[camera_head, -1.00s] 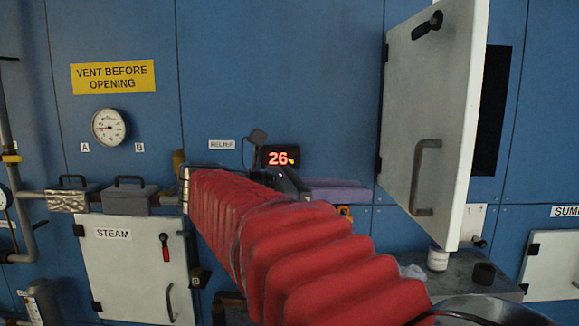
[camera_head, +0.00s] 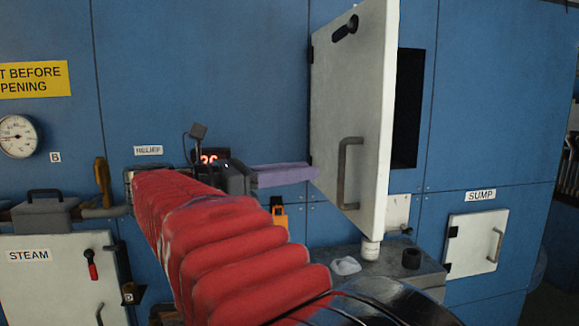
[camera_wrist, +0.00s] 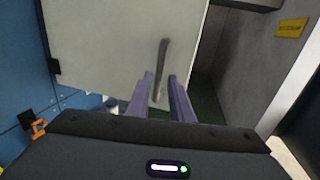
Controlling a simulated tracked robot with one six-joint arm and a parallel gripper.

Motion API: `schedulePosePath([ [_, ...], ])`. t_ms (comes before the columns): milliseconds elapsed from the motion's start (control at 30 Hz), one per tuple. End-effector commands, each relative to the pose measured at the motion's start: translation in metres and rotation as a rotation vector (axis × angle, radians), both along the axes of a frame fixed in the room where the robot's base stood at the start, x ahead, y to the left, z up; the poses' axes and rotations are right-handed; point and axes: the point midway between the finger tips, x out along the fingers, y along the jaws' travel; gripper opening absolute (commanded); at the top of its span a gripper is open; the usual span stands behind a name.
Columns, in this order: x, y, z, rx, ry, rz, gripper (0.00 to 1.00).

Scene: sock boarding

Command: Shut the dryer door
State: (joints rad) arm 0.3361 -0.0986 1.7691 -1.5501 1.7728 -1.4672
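The dryer door (camera_head: 350,110) is a large white panel that stands open, hinged at its left edge, with a grey bar handle (camera_head: 346,172) on its near face. The dark dryer opening (camera_head: 408,110) shows behind it. My gripper (camera_head: 316,172) has purple fingers pointing right, with tips at the door's left edge in the head view. In the wrist view my fingers (camera_wrist: 160,75) are apart with nothing gripped. The door (camera_wrist: 110,50) fills the view ahead, and the handle (camera_wrist: 162,65) appears in line with the gap between the fingers; its distance is unclear.
A closed SUMP hatch (camera_head: 473,245) is at right, a STEAM hatch (camera_head: 60,280) at lower left. A grey wall (camera_wrist: 265,70) stands right in the wrist view.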

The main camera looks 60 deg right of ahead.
Motion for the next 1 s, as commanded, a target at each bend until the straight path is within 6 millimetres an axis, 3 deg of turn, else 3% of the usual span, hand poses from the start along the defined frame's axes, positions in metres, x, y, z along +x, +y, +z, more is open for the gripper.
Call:
schedulePosePath([
  [700,-0.046,-0.076,0.000,-0.001,0.001,-0.003,0.20],
  [1000,-0.053,-0.087,0.000,0.000,0.000,-0.001,0.20],
])
